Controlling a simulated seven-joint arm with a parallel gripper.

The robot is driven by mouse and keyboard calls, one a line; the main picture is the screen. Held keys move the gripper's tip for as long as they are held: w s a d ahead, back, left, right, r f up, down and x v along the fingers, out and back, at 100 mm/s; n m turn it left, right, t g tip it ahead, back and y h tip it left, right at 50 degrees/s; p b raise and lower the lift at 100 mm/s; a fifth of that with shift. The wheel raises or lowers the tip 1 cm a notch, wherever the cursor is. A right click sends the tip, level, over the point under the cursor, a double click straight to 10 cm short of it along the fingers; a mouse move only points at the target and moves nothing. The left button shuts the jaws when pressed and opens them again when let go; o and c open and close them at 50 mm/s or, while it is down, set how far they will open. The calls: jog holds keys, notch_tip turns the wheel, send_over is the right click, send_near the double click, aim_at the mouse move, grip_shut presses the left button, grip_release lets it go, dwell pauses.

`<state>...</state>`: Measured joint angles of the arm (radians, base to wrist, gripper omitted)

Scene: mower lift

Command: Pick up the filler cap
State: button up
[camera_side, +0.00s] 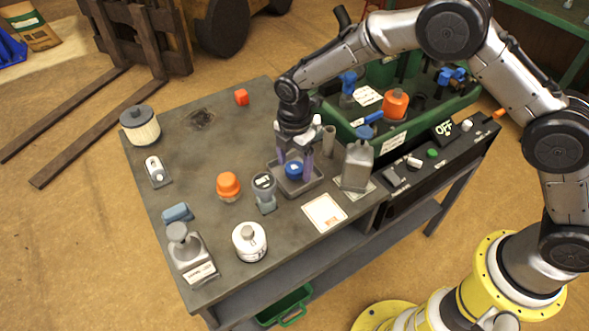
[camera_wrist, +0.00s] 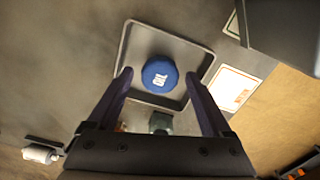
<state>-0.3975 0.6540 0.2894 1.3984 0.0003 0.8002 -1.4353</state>
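The filler cap (camera_side: 293,169) is a round blue cap with a white marking on top. It sits in a shallow grey tray (camera_side: 313,184) on the workbench. In the wrist view the cap (camera_wrist: 160,75) lies near the middle of the tray (camera_wrist: 124,57), clear of the walls. My gripper (camera_side: 294,160) points down over the tray, with its purple fingers on either side of the cap in the side view. In the wrist view my gripper (camera_wrist: 157,80) is open, and the fingers look apart from the cap. How high the fingertips are above the tray cannot be told exactly.
A grey metal can (camera_side: 357,165) stands right of the tray, and a dark gauge-like object (camera_side: 264,190) stands at its front left. An orange-topped container (camera_side: 228,186) and a white canister (camera_side: 249,241) stand farther left and forward. A paper card (camera_side: 324,212) lies in front.

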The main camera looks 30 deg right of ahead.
jog(key=c, duration=1.2)
jog(key=shift+r, duration=0.2)
